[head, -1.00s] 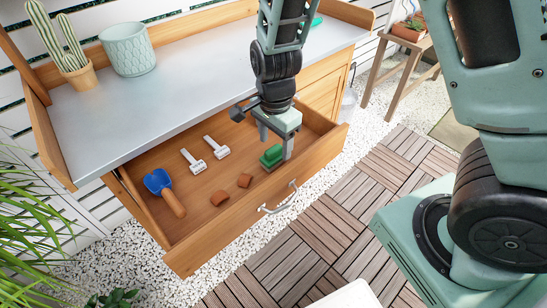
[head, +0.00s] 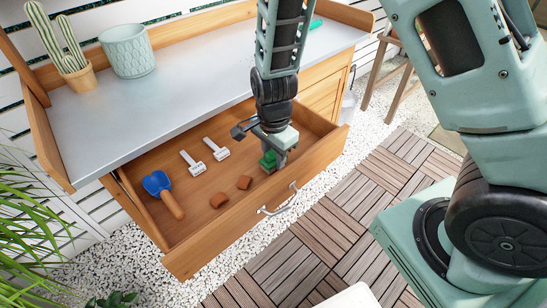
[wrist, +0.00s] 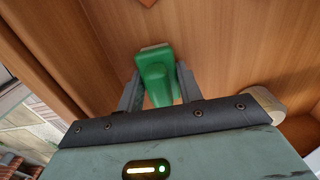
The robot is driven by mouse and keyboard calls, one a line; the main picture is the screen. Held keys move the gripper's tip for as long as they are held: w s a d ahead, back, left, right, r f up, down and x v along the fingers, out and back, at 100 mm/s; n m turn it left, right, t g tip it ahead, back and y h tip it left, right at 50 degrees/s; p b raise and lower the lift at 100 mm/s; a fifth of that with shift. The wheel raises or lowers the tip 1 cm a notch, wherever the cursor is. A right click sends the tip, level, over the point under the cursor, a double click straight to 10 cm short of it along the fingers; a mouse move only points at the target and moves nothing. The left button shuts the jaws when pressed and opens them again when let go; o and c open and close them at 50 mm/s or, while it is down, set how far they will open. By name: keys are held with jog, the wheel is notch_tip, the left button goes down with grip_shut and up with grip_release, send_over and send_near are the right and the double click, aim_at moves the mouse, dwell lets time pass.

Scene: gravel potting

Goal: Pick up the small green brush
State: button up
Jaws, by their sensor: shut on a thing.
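The small green brush (head: 268,161) is at the right part of the open wooden drawer, mostly hidden by my gripper in the head view. In the wrist view the green brush (wrist: 155,75) lies between the two grey fingers, with a pale edge at its far end. My gripper (head: 275,160) points down into the drawer and is shut on the brush. In the wrist view my gripper (wrist: 158,92) has a finger against each side of it. I cannot tell whether the brush touches the drawer floor.
The drawer (head: 232,230) also holds a blue scoop (head: 158,184) with a wooden handle, two white T-shaped tools (head: 192,163) (head: 216,149) and two terracotta pieces (head: 219,200) (head: 244,182). The grey worktop (head: 200,82) above carries a pale patterned pot (head: 128,50) and a potted cactus (head: 78,68).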

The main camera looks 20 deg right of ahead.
notch_tip(320, 180, up, 10)
jog(key=shift+p, duration=0.8)
jog(key=shift+o, duration=0.6)
